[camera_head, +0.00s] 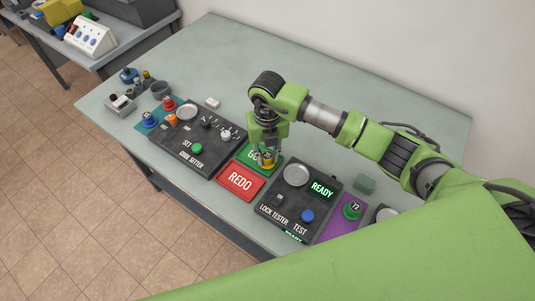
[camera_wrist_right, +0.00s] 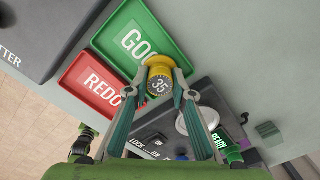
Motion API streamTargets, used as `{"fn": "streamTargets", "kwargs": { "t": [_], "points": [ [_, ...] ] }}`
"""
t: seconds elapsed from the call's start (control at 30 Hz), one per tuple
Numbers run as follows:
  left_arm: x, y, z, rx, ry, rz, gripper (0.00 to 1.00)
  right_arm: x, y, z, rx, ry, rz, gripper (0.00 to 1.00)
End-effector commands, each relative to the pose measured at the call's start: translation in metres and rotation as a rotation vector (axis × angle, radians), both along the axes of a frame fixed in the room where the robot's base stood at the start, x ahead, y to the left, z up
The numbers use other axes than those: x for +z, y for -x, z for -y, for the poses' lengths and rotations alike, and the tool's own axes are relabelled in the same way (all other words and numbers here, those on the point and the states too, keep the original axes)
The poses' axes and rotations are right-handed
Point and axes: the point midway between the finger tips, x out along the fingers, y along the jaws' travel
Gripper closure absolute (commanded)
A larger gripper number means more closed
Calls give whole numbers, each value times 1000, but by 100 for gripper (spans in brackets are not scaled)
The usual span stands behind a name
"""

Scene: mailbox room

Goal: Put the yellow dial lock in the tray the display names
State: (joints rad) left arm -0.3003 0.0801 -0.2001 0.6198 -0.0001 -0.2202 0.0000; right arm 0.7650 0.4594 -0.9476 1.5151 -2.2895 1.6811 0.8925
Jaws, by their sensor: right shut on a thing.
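The yellow dial lock (camera_wrist_right: 160,72), its dial marked 35, is between the fingers of my right gripper (camera_wrist_right: 160,92). In the head view the lock (camera_head: 267,162) is at the lower right part of the green tray (camera_head: 247,153), partly hidden by my right gripper (camera_head: 267,148). I cannot tell whether it touches the tray. The green tray's lettering is partly covered in the head view; it starts "GO". The red tray (camera_head: 240,181) reads REDO and looks empty. The lock tester (camera_head: 297,208) has a display (camera_head: 322,190) that reads READY. My left gripper is not in view.
The code setter (camera_head: 198,140) stands left of the trays, with blue and red locks (camera_head: 168,104) beyond it. A green lock (camera_head: 351,211) marked 72 sits on a purple mat (camera_head: 336,229) at right. The back of the table (camera_head: 215,60) is clear.

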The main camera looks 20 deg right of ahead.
Motion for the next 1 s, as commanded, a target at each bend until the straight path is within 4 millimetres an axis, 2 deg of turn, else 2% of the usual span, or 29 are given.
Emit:
{"fn": "streamTargets", "kwargs": {
  "t": [0.4,0.43,0.5,0.73,0.8,1.0],
  "points": [
    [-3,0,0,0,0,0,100,-3,0,0,0,0,0,100],
    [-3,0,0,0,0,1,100,-3,0,0,0,0,0,72],
    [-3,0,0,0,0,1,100,-3,0,0,0,0,0,58],
    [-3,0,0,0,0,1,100,-4,0,0,0,1,-1,58],
    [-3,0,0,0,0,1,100,-4,0,0,0,1,-1,49],
    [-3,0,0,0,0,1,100,-4,1,0,0,1,-1,49]
  ]
}}
